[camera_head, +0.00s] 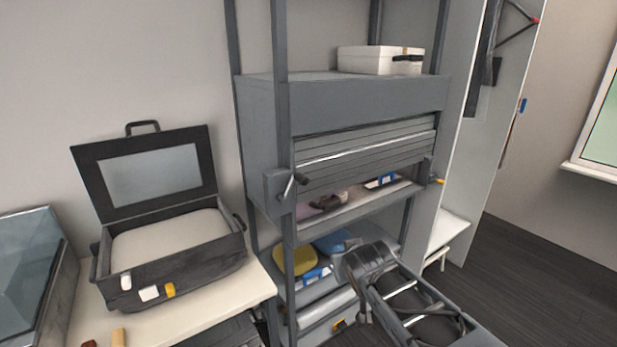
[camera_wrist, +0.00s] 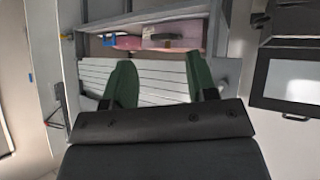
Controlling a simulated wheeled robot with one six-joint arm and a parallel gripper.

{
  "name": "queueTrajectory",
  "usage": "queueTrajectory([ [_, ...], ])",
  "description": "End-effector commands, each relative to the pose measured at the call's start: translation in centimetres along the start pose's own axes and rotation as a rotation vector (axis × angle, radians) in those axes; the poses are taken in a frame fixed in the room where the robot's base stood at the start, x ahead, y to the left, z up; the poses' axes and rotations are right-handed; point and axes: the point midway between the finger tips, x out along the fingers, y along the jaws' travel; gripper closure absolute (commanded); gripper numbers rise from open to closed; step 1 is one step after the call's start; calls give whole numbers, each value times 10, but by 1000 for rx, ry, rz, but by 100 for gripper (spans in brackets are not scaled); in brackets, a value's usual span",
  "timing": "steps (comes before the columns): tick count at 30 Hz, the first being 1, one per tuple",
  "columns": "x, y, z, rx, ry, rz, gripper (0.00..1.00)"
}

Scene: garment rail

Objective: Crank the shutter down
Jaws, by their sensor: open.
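The grey slatted shutter (camera_head: 365,155) hangs partly lowered in the rack's cabinet, with an open gap below its bottom edge. The crank (camera_head: 290,188), with a dark knob, sits on a small box at the cabinet's left front post. In the wrist view, which appears upside down, the slats of the shutter (camera_wrist: 150,78) lie behind my gripper (camera_wrist: 160,62). Its two green fingers are wide apart with nothing between them. I cannot make out the crank in the wrist view. My arm reaches in from the lower right in the head view; the fingers are hidden there.
Pink and dark items (camera_head: 328,200) lie in the gap under the shutter. A white box (camera_head: 380,60) stands on top of the cabinet. Yellow and blue items lie on a lower shelf. An open suitcase (camera_head: 170,245) stands on a table at left. A rack post (camera_head: 284,120) stands beside the crank.

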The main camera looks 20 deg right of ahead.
Motion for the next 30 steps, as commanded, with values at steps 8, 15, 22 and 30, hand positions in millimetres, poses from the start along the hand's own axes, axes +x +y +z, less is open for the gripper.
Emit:
queueTrajectory([
  [8, 7, 24, -105, -119, 543, -76, 48],
  [15, -4, 6, -131, -221, 748, -296, 48],
  [22, -5, -7, -138, -257, 795, -399, 48],
  [30, 24, -30, -168, -258, 796, -408, 48],
])
